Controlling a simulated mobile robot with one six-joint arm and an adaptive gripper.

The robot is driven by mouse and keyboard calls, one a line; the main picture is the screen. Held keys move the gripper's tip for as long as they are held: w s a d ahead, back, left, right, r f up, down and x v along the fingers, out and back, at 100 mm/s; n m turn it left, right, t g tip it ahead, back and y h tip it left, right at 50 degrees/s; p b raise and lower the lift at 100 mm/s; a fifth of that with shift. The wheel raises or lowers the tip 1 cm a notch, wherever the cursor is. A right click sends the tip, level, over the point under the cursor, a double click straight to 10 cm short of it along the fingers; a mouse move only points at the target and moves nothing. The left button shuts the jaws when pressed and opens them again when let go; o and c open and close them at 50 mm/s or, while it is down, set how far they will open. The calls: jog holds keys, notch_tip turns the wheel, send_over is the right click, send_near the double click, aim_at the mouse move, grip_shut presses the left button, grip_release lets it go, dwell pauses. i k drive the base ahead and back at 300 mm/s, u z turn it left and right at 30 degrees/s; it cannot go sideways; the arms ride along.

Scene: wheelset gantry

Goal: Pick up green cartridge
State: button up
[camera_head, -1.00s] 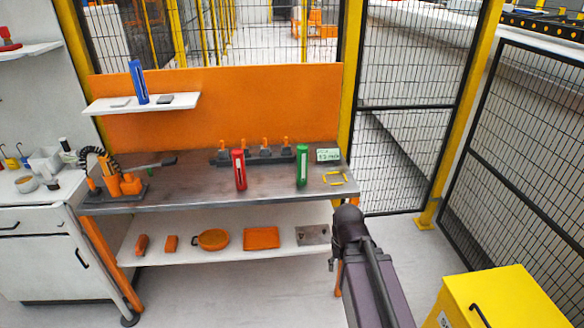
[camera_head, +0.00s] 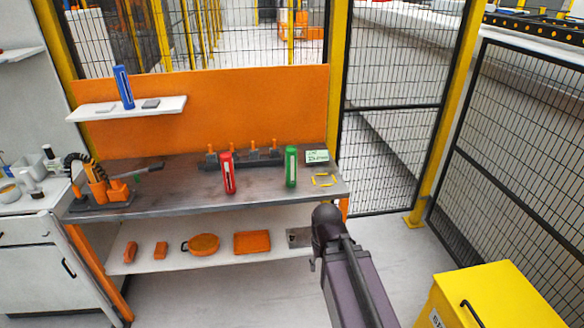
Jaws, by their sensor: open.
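The green cartridge (camera_head: 291,167) stands upright on the grey workbench top (camera_head: 200,196), right of the middle. A red cartridge (camera_head: 227,173) stands to its left, apart from it. A blue cartridge (camera_head: 123,87) stands on the white shelf above the bench. My dark arm rises from the lower right and its rounded joint shows in front of the bench's right end. My gripper cannot be made out in this view. Nothing covers the green cartridge.
A dark rack with orange pegs (camera_head: 243,160) stands behind the cartridges. A small display (camera_head: 317,156) and a yellow outlined square (camera_head: 324,180) lie to the right. An orange tool stand (camera_head: 104,187) is at the left. A yellow box (camera_head: 495,300) stands at the lower right, with mesh fencing (camera_head: 395,80) behind.

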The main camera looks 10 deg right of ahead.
aim_at(291, 151)
jog(key=z, duration=0.05)
jog(key=i, duration=0.95)
jog(key=u, duration=0.05)
